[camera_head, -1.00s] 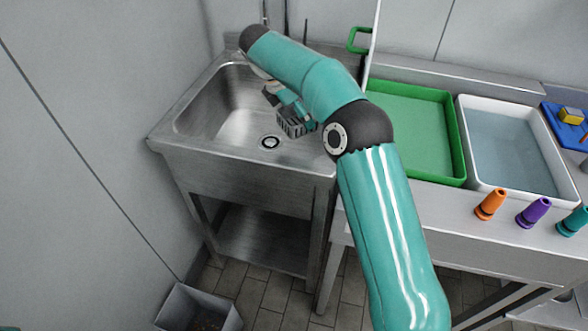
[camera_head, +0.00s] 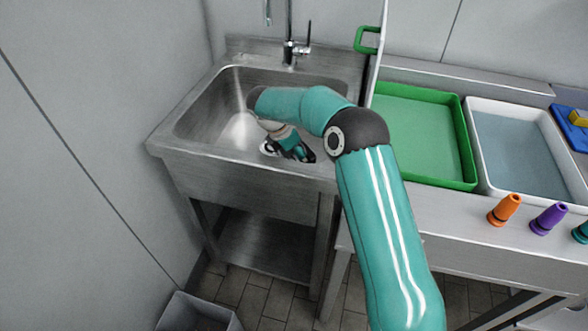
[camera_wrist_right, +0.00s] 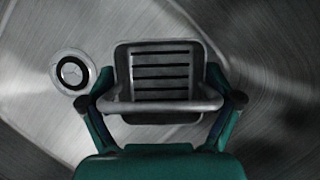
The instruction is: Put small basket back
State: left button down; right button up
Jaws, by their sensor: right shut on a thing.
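The small basket (camera_wrist_right: 163,62) is a grey metal box with dark slots and a thick front rim, seen from above in the right wrist view. My right gripper (camera_wrist_right: 168,103) is shut on it, with one finger at each side of the rim. In the head view my right gripper (camera_head: 292,149) reaches down into the steel sink (camera_head: 205,123), near its front right, and the basket is mostly hidden there. The round drain (camera_wrist_right: 72,71) lies just left of the basket. I cannot tell whether the basket touches the sink floor. My left gripper is not in view.
A faucet (camera_head: 290,45) stands behind the sink. A green tray (camera_head: 470,150) and a white tray (camera_head: 483,178) sit on the counter to the right. A grey bin (camera_head: 195,312) is on the floor.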

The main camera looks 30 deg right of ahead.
jog(key=shift+f, duration=2.8)
jog(key=shift+f, duration=0.1)
jog(key=o, duration=0.9)
jog(key=v, duration=1.2)
